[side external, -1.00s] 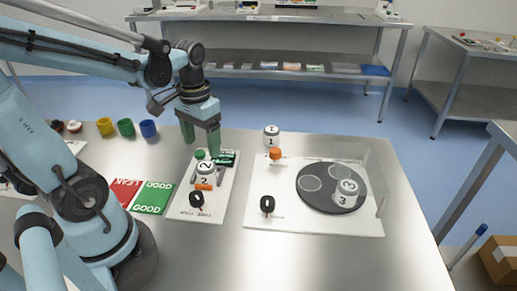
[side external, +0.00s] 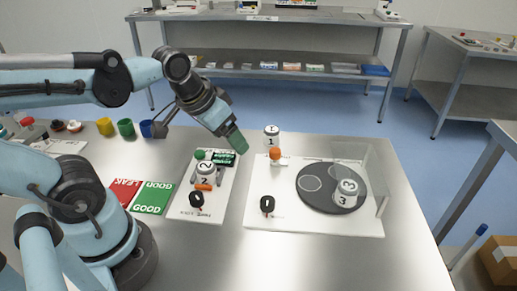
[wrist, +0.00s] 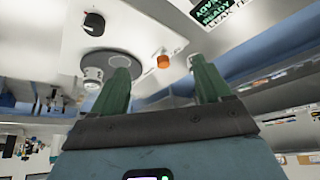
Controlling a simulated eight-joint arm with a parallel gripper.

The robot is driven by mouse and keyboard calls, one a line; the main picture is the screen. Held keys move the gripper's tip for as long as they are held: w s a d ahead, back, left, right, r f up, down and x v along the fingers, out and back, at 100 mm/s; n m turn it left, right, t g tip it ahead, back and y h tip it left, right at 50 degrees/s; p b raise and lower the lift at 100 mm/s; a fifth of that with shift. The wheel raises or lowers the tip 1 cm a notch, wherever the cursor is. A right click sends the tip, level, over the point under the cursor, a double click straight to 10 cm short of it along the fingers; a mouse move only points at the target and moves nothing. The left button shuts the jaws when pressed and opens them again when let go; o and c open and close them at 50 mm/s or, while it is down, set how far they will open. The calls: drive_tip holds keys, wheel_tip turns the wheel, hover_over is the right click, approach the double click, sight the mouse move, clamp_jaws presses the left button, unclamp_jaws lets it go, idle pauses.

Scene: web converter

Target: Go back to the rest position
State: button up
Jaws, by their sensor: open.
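My gripper (side external: 240,143) is raised in the air above the back edge of the two white boards, tilted down to the right. In the wrist view its two green fingers (wrist: 163,80) stand apart with nothing between them. A white canister marked 2 (side external: 205,171) stands on the left board (side external: 182,212). A canister marked 1 (side external: 271,140) stands at the back of the right board (side external: 270,222). A canister marked 3 (side external: 346,197) stands on the dark round disc (side external: 318,202). My gripper touches none of them.
A red LEAK card (side external: 124,191) and a green GOOD card (side external: 153,198) lie left of the boards. Yellow (side external: 105,126), green (side external: 126,128) and blue (side external: 147,129) cups stand behind. A clear panel (side external: 377,178) rises at the right. The front table is clear.

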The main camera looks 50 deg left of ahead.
drive_tip(key=shift+w+d+f+m+t, duration=0.1)
drive_tip(key=shift+w+d+m+t, duration=0.05)
drive_tip(key=shift+d+t, duration=0.35)
drive_tip(key=shift+w+d+m+t, duration=0.15)
drive_tip(key=shift+d+t, duration=0.15)
drive_tip(key=shift+d, duration=0.25)
drive_tip(key=shift+s, duration=0.1)
drive_tip(key=shift+c, duration=0.2)
